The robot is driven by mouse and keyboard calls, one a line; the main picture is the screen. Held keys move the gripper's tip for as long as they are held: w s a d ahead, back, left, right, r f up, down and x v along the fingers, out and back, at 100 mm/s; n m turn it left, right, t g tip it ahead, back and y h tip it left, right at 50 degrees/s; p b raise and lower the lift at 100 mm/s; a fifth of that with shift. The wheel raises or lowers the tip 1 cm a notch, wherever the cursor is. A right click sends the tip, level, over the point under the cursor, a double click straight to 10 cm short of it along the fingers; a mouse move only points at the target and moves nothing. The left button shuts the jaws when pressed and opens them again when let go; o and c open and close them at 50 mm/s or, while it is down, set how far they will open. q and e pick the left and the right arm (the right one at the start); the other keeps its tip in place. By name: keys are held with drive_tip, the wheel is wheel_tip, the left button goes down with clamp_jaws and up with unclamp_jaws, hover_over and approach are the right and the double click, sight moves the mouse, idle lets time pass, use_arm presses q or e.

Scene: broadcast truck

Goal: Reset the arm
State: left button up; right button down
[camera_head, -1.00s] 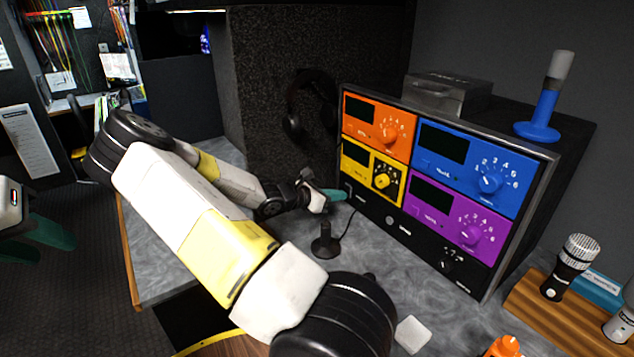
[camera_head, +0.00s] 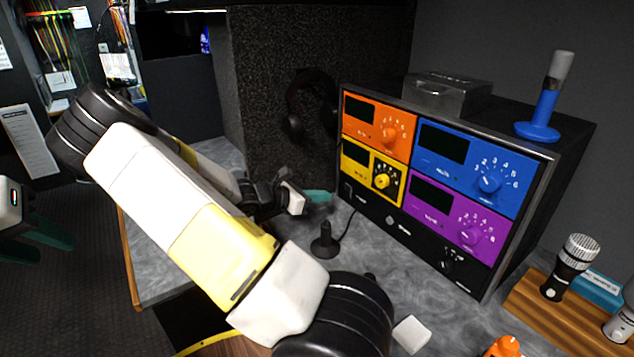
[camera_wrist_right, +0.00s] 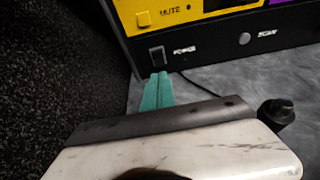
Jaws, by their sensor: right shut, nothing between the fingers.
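My right arm crosses the middle of the head view. Its gripper (camera_head: 318,197), with teal fingers, is above the grey desk, left of the equipment rack's lower left corner. In the right wrist view the two fingers (camera_wrist_right: 158,92) lie together with nothing between them, pointing toward the rack front below a rocker switch (camera_wrist_right: 157,55). My left gripper (camera_head: 42,234) is at the far left edge, over the dark floor, its teal fingers apart and empty.
The rack (camera_head: 420,215) has orange, blue, yellow and purple panels. A small black stand (camera_head: 325,243) with a cable is on the desk (camera_head: 180,275). Headphones (camera_head: 292,122) hang on the dark foam wall. Microphones (camera_head: 572,262) stand on a wooden holder at right.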

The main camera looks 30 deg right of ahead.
idle(0.4)
drive_tip(key=s+a+m+y, duration=0.1)
drive_tip(key=m, duration=0.1)
drive_tip(key=s+a+f+m+g+y, duration=0.1)
drive_tip(key=s, duration=0.1)
drive_tip(key=s+a+m+y, duration=0.1)
drive_tip(key=s+m+y, duration=0.1)
drive_tip(key=shift+a+f+m+g, duration=0.2)
drive_tip(key=shift+a+m+g, duration=0.1)
drive_tip(key=shift+a+g, duration=0.1)
drive_tip(key=s+a+r+m+y, duration=0.1)
drive_tip(key=a, duration=0.1)
drive_tip(key=s+a+r+m+y, duration=0.1)
drive_tip(key=a+m+y, duration=0.1)
drive_tip(key=s+a+r+m+y, duration=0.1)
drive_tip(key=a, duration=0.1)
drive_tip(key=shift+a+m+y, duration=0.25)
drive_tip(key=shift+m+y, duration=0.05)
drive_tip(key=shift+m, duration=0.1)
drive_tip(key=s+a+r+m+t+y, duration=0.3)
drive_tip(key=a+r, duration=0.4)
drive_tip(key=r, duration=0.3)
drive_tip(key=s+a+r+m+t+y, duration=0.3)
drive_tip(key=s+a+r, duration=0.5)
drive_tip(key=r, duration=0.3)
drive_tip(key=shift+s+a+r+m+t+y, duration=0.2)
drive_tip(key=shift+s+m+t+y, duration=0.15)
drive_tip(key=shift+m+y, duration=0.55)
